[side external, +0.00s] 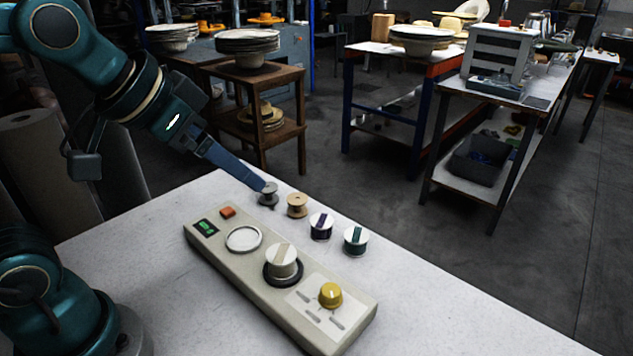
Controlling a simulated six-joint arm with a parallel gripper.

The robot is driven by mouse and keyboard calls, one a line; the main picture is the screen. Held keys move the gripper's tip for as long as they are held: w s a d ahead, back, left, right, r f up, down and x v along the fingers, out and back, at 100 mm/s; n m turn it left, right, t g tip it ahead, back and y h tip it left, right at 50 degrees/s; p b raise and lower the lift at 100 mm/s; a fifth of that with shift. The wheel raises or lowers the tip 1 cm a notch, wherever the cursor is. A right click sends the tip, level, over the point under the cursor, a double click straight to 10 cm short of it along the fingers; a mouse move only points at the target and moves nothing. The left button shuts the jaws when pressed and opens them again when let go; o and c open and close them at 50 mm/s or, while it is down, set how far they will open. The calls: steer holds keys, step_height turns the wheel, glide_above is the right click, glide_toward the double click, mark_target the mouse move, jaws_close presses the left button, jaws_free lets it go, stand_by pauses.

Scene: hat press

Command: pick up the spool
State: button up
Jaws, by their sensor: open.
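Several spools are on the white table (460,318) behind a beige control box (215,254). From left to right stand a grey spool (268,200), a tan wood-coloured spool (297,206), a white spool with dark purple thread (321,228) and a white spool with green thread (355,242). A cream spool-like piece (283,259) stands on a dark ring on the box. My gripper (262,187) is open, tilted down from the upper left, its blue fingers at the grey spool's top. The fingers overlap in this view, so whether they straddle or touch it cannot be told.
The table's far edge runs just behind the spools. The table right of the box is clear. Benches and shelves stand far behind.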

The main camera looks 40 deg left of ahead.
steer(key=w+a, duration=0.1)
steer(key=w, duration=0.5)
steer(key=g, duration=0.2)
glide_above(297, 198)
steer(key=s+d, duration=0.2)
step_height(297, 198, down, 10)
steer(key=shift+n+g, duration=0.5)
steer(key=shift+n, duration=0.2)
steer(key=f, duration=0.2)
steer(key=a+f, duration=0.1)
steer(key=f, duration=0.1)
steer(key=a+f, duration=0.1)
steer(key=f, duration=0.1)
steer(key=shift+x, duration=2.3)
steer(key=shift+w, duration=0.1)
jaws_close()
steer(key=shift+r, duration=0.15)
